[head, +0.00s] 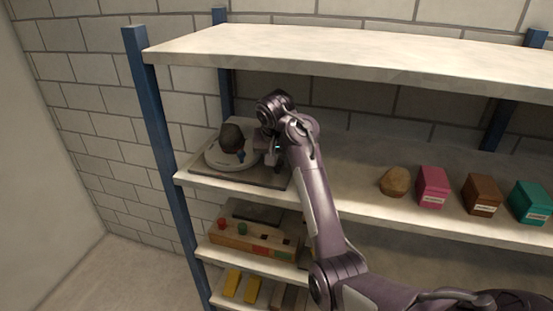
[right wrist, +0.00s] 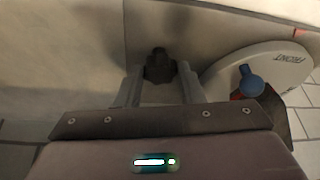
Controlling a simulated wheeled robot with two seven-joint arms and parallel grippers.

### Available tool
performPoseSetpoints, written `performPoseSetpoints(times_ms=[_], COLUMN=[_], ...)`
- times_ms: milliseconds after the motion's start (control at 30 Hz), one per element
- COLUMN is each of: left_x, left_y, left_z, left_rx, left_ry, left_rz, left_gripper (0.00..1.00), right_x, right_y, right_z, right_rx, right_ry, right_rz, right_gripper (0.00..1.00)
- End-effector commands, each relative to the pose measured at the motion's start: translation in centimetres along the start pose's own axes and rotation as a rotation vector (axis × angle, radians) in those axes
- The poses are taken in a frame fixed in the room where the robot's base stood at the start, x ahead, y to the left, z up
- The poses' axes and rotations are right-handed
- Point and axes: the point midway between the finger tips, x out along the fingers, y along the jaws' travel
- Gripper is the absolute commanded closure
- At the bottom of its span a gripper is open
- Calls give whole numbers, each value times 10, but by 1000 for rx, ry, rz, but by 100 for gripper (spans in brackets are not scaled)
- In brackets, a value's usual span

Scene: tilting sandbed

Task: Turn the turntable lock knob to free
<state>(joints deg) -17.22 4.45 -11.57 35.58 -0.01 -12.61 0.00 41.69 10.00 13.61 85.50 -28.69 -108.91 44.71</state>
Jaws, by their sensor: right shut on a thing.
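The turntable, a white disc (head: 215,160) on a dark base plate, sits at the left end of the middle shelf. A dark lump (head: 231,137) with a blue knob-like part stands on it. In the right wrist view the disc (right wrist: 285,62) shows the word FRONT, with the blue part (right wrist: 251,84) near my gripper. The lock knob (right wrist: 159,66) is dark and lobed, beside the disc. My right gripper (right wrist: 160,76) is shut on it, one finger on each side. In the head view my right gripper (head: 272,156) is beside the disc's right edge, and the knob is mostly hidden. My left gripper is not in view.
The upper shelf board (head: 300,50) hangs above my arm, and a blue post (head: 158,120) stands at the left. To the right are a tan lump (head: 395,181) and pink (head: 432,187), brown (head: 482,195) and teal (head: 530,202) boxes.

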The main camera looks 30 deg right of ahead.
Motion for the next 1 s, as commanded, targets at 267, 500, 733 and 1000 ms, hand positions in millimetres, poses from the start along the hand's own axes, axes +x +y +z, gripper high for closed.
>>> performPoseSetpoints(times_ms=[267,500,733,1000], left_x=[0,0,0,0], left_y=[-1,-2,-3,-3], left_z=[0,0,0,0], left_rx=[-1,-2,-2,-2], left_ry=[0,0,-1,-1], left_rz=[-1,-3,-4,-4], left_gripper=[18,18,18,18], right_x=[-1,-2,-2,-1], right_y=[1,1,1,0], right_z=[-1,-2,-2,-1], right_rx=[-73,-85,-83,-84], right_ry=[4,5,5,2], right_rz=[-33,-38,-38,-36], right_gripper=[89,89,62,45])
